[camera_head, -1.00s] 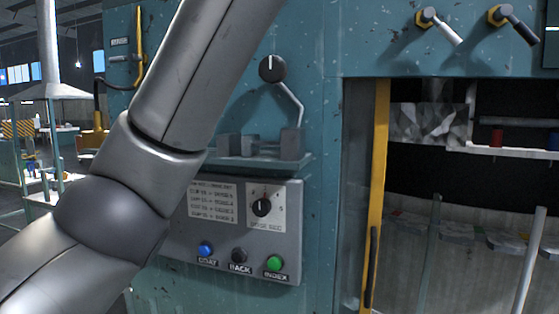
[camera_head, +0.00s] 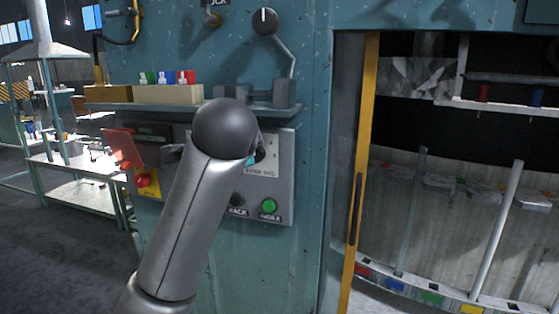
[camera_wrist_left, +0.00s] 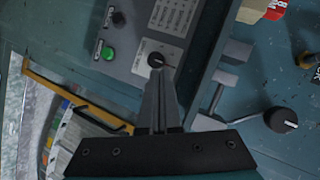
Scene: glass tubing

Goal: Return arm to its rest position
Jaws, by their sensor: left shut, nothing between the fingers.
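My left arm (camera_head: 190,225) rises from the bottom of the head view, and its dark rounded joint is in front of the grey control panel (camera_head: 283,180). The arm hides much of the panel and most of my left gripper. In the left wrist view the left gripper (camera_wrist_left: 160,75) has its fingers together with nothing between them. Its tips overlap the panel's black dial (camera_wrist_left: 157,60) in the picture; I cannot tell whether they touch it. My right gripper is in neither view.
A green button (camera_head: 269,206) shows on the panel. Above is a shelf (camera_head: 150,106) with small blocks and coloured pieces. To the right, a yellow-edged door (camera_head: 362,150) borders an open bay. Tables stand at the left.

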